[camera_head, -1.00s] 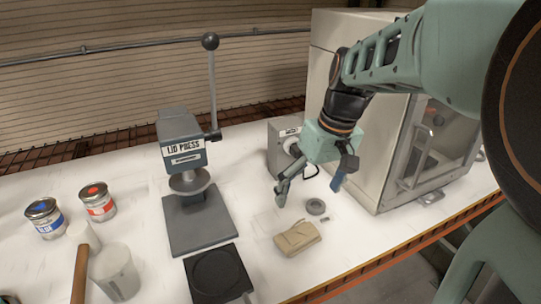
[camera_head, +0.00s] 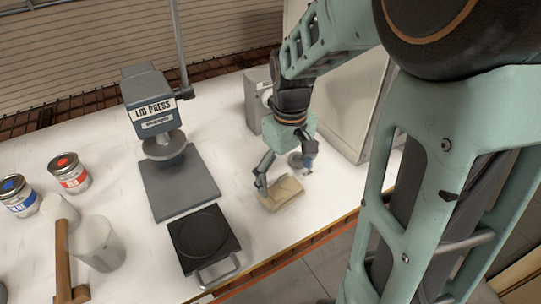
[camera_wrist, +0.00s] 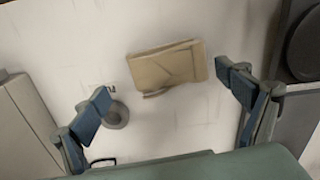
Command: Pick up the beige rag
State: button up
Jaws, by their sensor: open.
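The beige rag (camera_head: 283,194) lies folded flat on the white table, near its front edge. In the wrist view the rag (camera_wrist: 168,67) lies beyond and between the two fingertips, nearer the right one, with clear space on both sides. My gripper (camera_head: 286,176) is open and empty, pointing down above the rag. In the wrist view its blue-tipped fingers (camera_wrist: 165,88) are spread wide. I cannot tell the exact height of the fingertips above the table.
A grey ring-shaped object (camera_wrist: 115,115) lies beside the rag, under the left finger in the wrist view. The lid press (camera_head: 178,175) and a black scale-like plate (camera_head: 203,235) stand left of the rag. A large cabinet (camera_head: 345,110) stands behind my gripper.

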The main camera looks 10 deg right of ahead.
aim_at(283, 188)
jog(key=f, duration=0.4)
jog(key=shift+a+f, duration=0.1)
jog(key=shift+a, duration=0.2)
jog(key=shift+c, duration=0.7)
jog(key=c, duration=1)
